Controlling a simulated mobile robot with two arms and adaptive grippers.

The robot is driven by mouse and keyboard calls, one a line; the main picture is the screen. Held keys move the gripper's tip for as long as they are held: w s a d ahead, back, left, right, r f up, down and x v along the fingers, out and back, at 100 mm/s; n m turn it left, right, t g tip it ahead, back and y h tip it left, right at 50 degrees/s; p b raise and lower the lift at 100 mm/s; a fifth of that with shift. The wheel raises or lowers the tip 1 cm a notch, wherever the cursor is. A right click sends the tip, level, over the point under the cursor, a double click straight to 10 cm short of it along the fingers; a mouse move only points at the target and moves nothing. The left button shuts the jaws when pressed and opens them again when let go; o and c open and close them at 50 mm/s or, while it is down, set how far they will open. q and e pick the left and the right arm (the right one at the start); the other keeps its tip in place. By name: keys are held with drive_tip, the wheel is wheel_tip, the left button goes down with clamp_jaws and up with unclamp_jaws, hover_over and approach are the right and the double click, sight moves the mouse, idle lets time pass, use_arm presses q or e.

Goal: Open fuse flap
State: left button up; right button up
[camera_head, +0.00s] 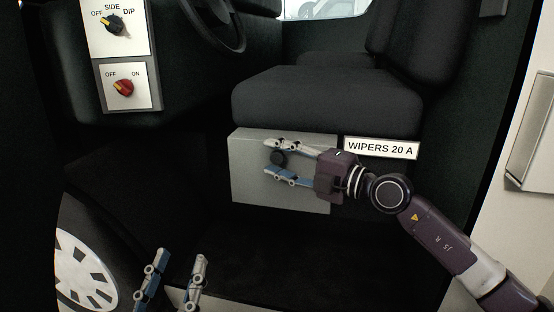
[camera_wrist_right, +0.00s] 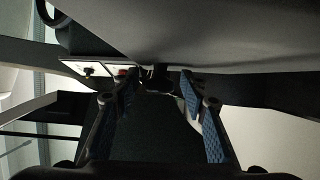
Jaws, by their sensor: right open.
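The fuse flap (camera_head: 245,185) is a grey rectangular panel below the seat and looks shut. A dark round knob (camera_head: 278,158) sits on its face. My right gripper (camera_head: 272,158) reaches in from the right, in front of the flap. Its fingers are spread, one above and one below the knob, with visible gaps in the head view. The right wrist view shows the spread fingers (camera_wrist_right: 158,92) with a dark shape between them, probably the knob. My left gripper (camera_head: 181,258) is low at the bottom edge, fingers apart and empty, away from the flap.
A "WIPERS 20 A" label (camera_head: 381,148) is right of the flap. The dark seat (camera_head: 320,100) overhangs it. Switch panels (camera_head: 126,88) and a steering wheel (camera_head: 215,25) are upper left. A wheel (camera_head: 85,265) is lower left. The dark footwell is clear.

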clamp_jaws()
drive_tip(key=shift+s+f, duration=0.1)
drive_tip(key=shift+s, duration=0.05)
